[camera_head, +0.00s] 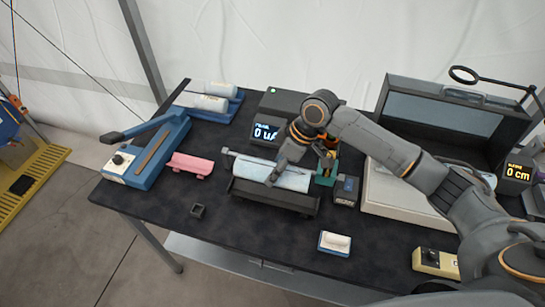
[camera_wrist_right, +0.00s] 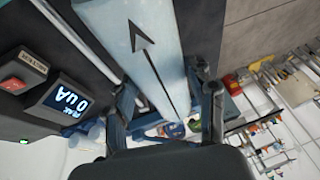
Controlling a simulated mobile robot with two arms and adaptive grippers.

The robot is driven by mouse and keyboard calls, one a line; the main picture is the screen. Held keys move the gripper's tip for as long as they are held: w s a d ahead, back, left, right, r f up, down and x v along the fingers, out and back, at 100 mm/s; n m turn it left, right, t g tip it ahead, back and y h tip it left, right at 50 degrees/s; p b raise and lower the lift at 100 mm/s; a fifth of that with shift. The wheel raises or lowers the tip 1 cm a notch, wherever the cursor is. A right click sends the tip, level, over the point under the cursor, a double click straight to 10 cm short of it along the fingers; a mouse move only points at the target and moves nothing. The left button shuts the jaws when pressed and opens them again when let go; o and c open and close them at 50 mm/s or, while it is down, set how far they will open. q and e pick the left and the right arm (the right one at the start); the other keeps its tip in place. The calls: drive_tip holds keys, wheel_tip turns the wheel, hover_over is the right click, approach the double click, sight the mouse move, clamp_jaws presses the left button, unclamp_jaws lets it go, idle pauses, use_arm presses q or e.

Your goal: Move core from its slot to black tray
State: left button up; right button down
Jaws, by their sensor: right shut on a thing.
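The core, a pale blue-white cylinder (camera_head: 290,178), lies lengthwise over a long black tray-like holder (camera_head: 262,194) near the middle of the table. I cannot tell whether it rests on the holder or hangs just above it. My right gripper (camera_head: 275,177) reaches down over the core and is shut on its middle. In the right wrist view the core (camera_wrist_right: 168,48), marked with a black arrow, runs between the fingers of my right gripper (camera_wrist_right: 168,108). The fingers hide part of the core. My left gripper is not in view.
A meter with a lit display (camera_head: 265,133) stands behind the core. A blue lever device (camera_head: 147,152) and pink holder (camera_head: 190,165) are to the left. A beige case (camera_head: 385,205) is to the right.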

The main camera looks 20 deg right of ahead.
drive_tip(key=shift+s+r, duration=0.2)
drive_tip(key=shift+s, duration=0.1)
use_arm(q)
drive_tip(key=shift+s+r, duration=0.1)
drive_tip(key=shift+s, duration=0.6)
use_arm(e)
drive_tip(key=shift+w, duration=0.1)
drive_tip(key=shift+p, duration=0.5)
drive_tip(key=shift+f, duration=0.25)
drive_tip(key=shift+f+b, duration=0.45)
drive_tip(key=shift+f, duration=0.2)
wheel_tip(320, 180, down, 2)
drive_tip(key=shift+b, duration=0.45)
drive_tip(key=shift+f+b, duration=1.05)
drive_tip(key=shift+f, duration=1.25)
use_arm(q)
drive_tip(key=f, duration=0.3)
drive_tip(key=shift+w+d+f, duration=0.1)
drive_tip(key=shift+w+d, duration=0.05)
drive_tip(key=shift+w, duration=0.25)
use_arm(e)
drive_tip(key=shift+f, duration=0.1)
drive_tip(key=shift+f, duration=0.2)
